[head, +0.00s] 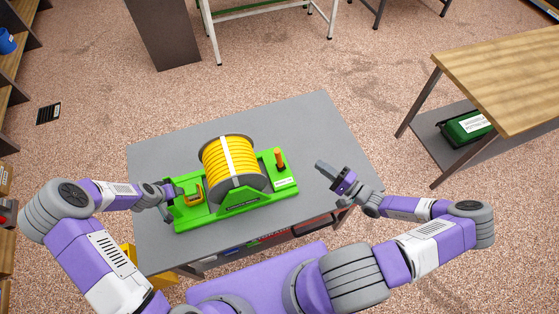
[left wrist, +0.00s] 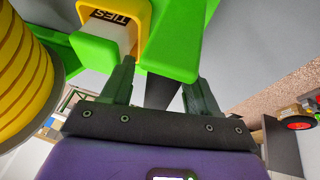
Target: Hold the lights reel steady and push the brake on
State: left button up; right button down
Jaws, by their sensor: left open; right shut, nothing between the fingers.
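The lights reel (head: 216,165) is a drum wound with yellow line, with grey flanges and a white band. It sits upright in a green stand (head: 245,203) on a grey bench. An orange upright lever (head: 279,157), apparently the brake, stands at the stand's right end. My left gripper (head: 174,190) is open at the stand's left end. In the left wrist view its fingers (left wrist: 158,80) are at the green stand's edge, beside the yellow holder (left wrist: 133,12); I cannot tell if they touch. My right gripper (head: 324,168) is shut and empty, right of the lever and apart from it.
The grey bench top (head: 300,115) is clear behind the reel and to its right. A wooden table (head: 500,72) stands at the right, with a green case (head: 466,127) on its lower shelf. Shelving stands at the left edge. A yellow holder marked TIES sits on the stand's left end.

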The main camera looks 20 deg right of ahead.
pick_arm(q)
jog(key=shift+a+r, duration=0.1)
jog(key=shift+r, duration=0.45)
jog(key=v, duration=1.1)
jog(key=shift+s, duration=0.15)
